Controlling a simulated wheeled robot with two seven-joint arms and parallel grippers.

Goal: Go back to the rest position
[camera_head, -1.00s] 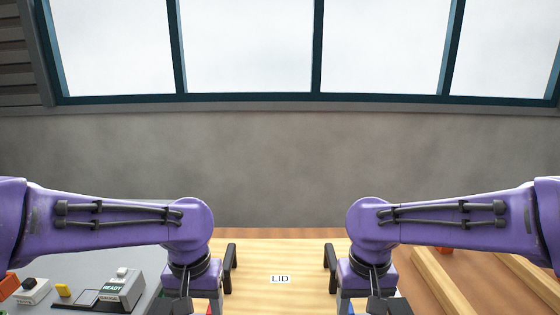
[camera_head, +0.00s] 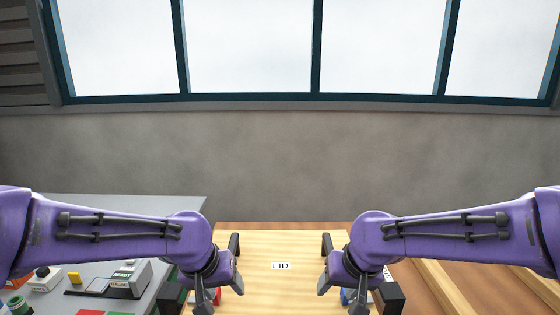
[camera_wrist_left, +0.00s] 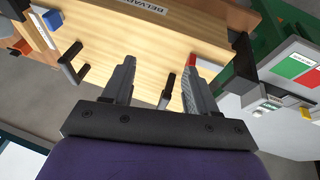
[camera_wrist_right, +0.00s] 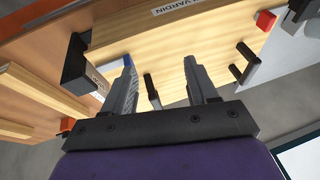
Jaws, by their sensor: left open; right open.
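My left gripper (camera_head: 205,300) hangs at the left side of a pale wooden panel with a "LID" label (camera_head: 281,266). In the left wrist view its fingers (camera_wrist_left: 155,82) are spread with nothing between them. My right gripper (camera_head: 340,294) hangs at the panel's right side. In the right wrist view its fingers (camera_wrist_right: 162,82) are also apart and empty. Dark upright handles stand on the panel, one on the left (camera_head: 234,245) and one on the right (camera_head: 327,244). Both grippers look clear of the handles.
A grey bench at the left carries a READY gauge box (camera_head: 130,276), a yellow block (camera_head: 74,278) and several buttons. Wooden rails (camera_head: 440,288) lie on the brown table at the right. A grey wall (camera_head: 280,160) and windows are behind.

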